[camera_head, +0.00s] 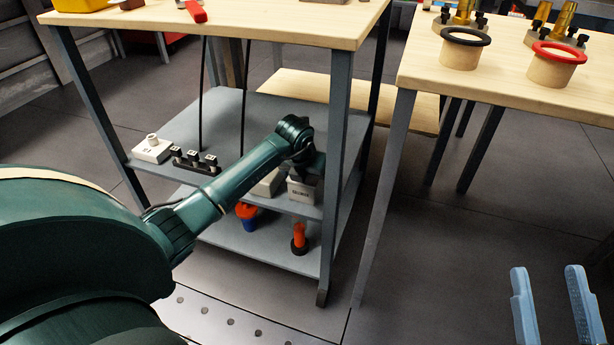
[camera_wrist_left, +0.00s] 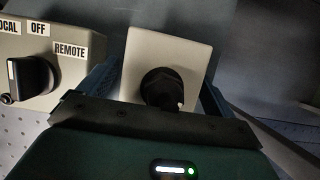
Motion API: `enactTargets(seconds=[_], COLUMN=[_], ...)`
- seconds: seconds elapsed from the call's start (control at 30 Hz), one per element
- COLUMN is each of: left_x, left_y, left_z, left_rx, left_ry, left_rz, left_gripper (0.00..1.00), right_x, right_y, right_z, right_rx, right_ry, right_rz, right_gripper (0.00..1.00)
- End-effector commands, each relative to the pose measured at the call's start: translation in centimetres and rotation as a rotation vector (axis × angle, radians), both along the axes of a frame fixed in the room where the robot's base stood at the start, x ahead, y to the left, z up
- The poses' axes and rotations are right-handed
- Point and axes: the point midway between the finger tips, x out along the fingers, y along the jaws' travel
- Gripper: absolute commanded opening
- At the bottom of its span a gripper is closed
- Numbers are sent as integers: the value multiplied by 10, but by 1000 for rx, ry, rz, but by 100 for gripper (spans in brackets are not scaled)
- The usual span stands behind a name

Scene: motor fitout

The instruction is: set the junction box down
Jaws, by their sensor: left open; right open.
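A pale grey box with a black cable gland, which I take for the junction box (camera_wrist_left: 150,52), is between the blue fingers of my left gripper (camera_wrist_left: 158,85) in the left wrist view. In the head view the junction box (camera_head: 302,191) stands on the middle shelf near its front right edge, with small dark lettering on its front. My left gripper is open around it, and its fingers are mostly hidden by my arm in the head view. My right gripper (camera_head: 553,305) is open and empty at the lower right, over the floor.
A selector-switch box (camera_wrist_left: 35,60) marked OFF and REMOTE sits close left of the junction box. The grey shelf (camera_head: 262,120) also carries a white box (camera_head: 152,149) and a black-knobbed strip (camera_head: 195,161). Blue-orange and orange-black items stand on the lower shelf (camera_head: 270,245). A table leg (camera_head: 335,170) is close right.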

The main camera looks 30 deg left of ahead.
Motion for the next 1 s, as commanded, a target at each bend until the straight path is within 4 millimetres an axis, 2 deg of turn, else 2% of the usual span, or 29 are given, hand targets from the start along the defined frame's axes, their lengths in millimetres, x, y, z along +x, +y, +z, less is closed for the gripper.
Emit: enactTargets(seconds=[0.13,0.23,0.37,0.6,0.8,1.0], left_x=[-3,-9,-20,-37,-44,-45], left_y=[0,-2,-4,-9,-11,-11], left_z=[13,30,58,98,112,112], left_rx=[1,2,3,3,1,0], left_ry=[-3,-2,-2,-1,0,0], left_rz=[-1,-1,-2,-1,-1,0], left_gripper=[91,91,91,91,91,91], right_x=[1,-6,-12,-10,-10,-10], right_y=[0,2,3,-1,-2,-2], right_z=[5,-15,-25,-24,-26,-28], right_rx=[0,12,12,-43,-62,-66], right_ry=[14,142,235,222,220,219], right_rz=[1,-2,-10,-42,-53,-53], right_gripper=[41,41,41,41,41,41])
